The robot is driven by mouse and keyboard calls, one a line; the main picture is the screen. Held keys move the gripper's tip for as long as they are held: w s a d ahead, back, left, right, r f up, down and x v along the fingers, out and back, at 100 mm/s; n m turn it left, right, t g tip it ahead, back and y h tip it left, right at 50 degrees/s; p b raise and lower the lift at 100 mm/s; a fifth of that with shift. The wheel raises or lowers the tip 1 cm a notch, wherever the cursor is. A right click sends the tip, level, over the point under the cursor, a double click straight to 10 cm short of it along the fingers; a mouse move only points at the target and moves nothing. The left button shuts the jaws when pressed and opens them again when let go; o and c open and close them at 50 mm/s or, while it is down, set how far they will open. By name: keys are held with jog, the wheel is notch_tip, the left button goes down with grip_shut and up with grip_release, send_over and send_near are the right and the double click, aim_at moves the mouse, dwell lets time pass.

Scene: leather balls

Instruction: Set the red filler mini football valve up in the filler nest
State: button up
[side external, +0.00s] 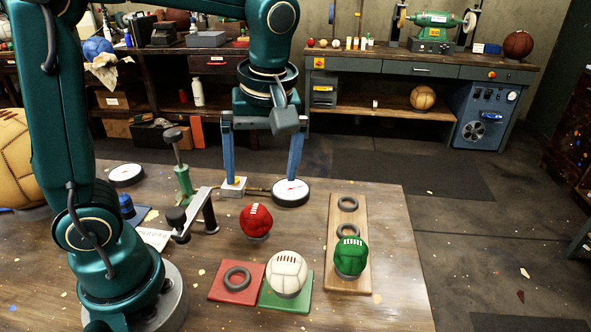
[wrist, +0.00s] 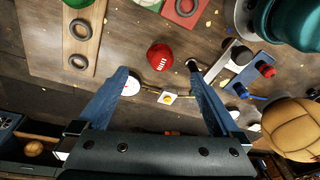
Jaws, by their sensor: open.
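Empty dark rings lie on the red mat (side external: 216,292) and the wooden board (side external: 337,275); I cannot tell which is the filler nest.
A white ball (side external: 287,271) sits on a green mat (side external: 273,303), beside the red mat. A green ball (side external: 351,256) sits at the board's near end. A gauge (side external: 291,194), small block (side external: 234,188) and green pump (side external: 183,181) stand behind. Bare table lies around the red ball.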

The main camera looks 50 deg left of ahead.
jog(key=s+d+m+t+h, duration=0.2)
jog(key=s+m+t, duration=0.3)
jog(key=m, duration=0.8)
jog(key=shift+s+d+t, duration=0.3)
jog(key=shift+s+d, duration=0.1)
jog(key=shift+s, duration=0.6)
